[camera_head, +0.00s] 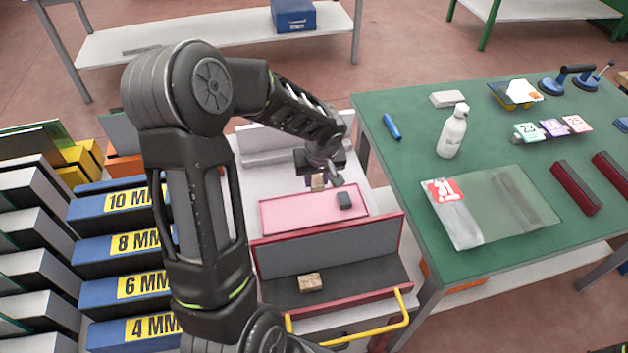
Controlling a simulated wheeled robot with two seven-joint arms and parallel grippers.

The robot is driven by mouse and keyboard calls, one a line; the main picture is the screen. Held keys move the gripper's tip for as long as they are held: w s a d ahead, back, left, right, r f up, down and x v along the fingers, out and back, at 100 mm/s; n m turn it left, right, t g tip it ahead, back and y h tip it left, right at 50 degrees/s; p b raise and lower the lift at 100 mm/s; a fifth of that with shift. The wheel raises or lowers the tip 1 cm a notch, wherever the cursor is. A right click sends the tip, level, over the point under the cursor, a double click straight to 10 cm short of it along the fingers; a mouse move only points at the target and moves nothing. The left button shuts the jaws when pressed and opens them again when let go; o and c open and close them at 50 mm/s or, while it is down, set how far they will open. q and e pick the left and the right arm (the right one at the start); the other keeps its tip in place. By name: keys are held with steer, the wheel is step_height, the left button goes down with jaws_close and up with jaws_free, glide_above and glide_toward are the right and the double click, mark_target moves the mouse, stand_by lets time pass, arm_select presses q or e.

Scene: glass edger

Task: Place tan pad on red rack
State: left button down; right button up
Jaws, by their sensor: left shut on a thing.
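My left gripper (325,183) points down above the pink-red flat surface (285,215) and is shut on a small tan pad (317,183). The pad appears a little above that surface, near its back edge; a small gap or contact is hard to tell. In front is a red-framed tray (345,306) with a dark grey inside and a yellow handle. A second tan, speckled pad (310,282) lies in it.
A green table (400,200) at the right holds a white bottle (453,132), a wrapped glass sheet (490,208), dark red bars (576,188) and a blue marker (392,127). Blue bins labelled by thickness (120,246) stand at the left. My left arm hides part of them.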

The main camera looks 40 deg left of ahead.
arm_select(q)
steer(key=w+d+r+m+h, duration=0.1)
steer(key=d+r+m, duration=0.1)
steer(key=d, duration=0.4)
steer(key=w+d+r+m, duration=0.2)
steer(key=d+r+m, duration=0.1)
steer(key=d, duration=0.3)
steer(key=w+d+r+m+t+h, duration=0.1)
steer(key=w+d+r+m, duration=0.1)
steer(key=d+m, duration=0.2)
steer(key=d, duration=0.3)
steer(key=shift+r+m+h, duration=0.3)
steer(key=shift+r+m, duration=0.05)
steer(key=shift+m, duration=0.05)
steer(key=shift+d, duration=0.1)
